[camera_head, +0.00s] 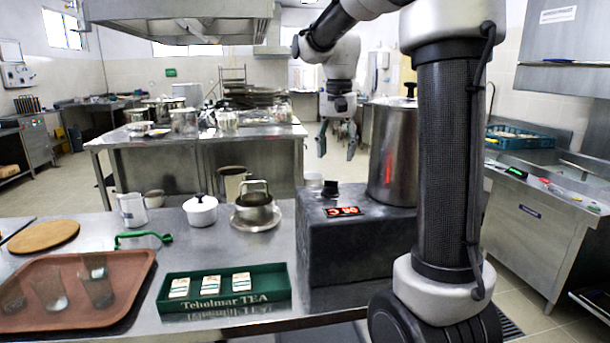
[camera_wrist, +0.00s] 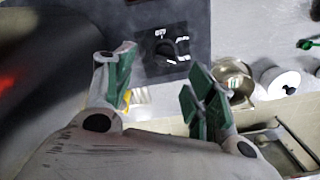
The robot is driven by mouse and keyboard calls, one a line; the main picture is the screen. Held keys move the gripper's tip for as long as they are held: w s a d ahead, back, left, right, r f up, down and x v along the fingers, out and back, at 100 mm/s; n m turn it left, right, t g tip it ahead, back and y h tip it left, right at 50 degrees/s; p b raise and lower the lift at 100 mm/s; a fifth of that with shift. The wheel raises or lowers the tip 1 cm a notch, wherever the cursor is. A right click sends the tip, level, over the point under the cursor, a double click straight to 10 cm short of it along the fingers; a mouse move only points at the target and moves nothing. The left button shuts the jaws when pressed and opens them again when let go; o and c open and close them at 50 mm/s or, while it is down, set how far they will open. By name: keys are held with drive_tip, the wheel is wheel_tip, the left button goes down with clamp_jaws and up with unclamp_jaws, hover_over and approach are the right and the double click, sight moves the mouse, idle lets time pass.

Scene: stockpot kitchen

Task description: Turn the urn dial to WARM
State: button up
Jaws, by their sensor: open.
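The urn is a tall steel pot (camera_head: 395,150) on a dark grey box (camera_head: 360,250). Its black dial (camera_head: 330,188) stands on top of the box, near the left edge. In the wrist view the dial (camera_wrist: 172,48) sits on a dark plate with small white labels around it. The labels are too small to read, and I cannot tell which one the dial points at. My gripper (camera_head: 337,145) hangs above the dial, fingers down, open and empty. In the wrist view its green-padded fingertips (camera_wrist: 157,72) are spread apart, and neither appears to touch the dial.
A red-lit display (camera_head: 343,211) is beside the dial. A strainer pot (camera_head: 255,205), a white lidded pot (camera_head: 200,210) and a jug (camera_head: 132,208) stand left of the box. A green tea box (camera_head: 225,305) and a tray of glasses (camera_head: 110,318) are in front.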

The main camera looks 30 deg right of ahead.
sight(331, 187)
drive_tip(key=shift+w+a+f, duration=0.1)
drive_tip(key=shift+w+f, duration=0.1)
drive_tip(key=shift+w, duration=0.45)
drive_tip(key=shift+w+a+f, duration=0.1)
drive_tip(key=shift+w+f, duration=0.05)
drive_tip(key=shift+f, duration=0.2)
wheel_tip(331, 187, down, 7)
drive_tip(key=shift+r, duration=0.1)
drive_tip(key=c, duration=1)
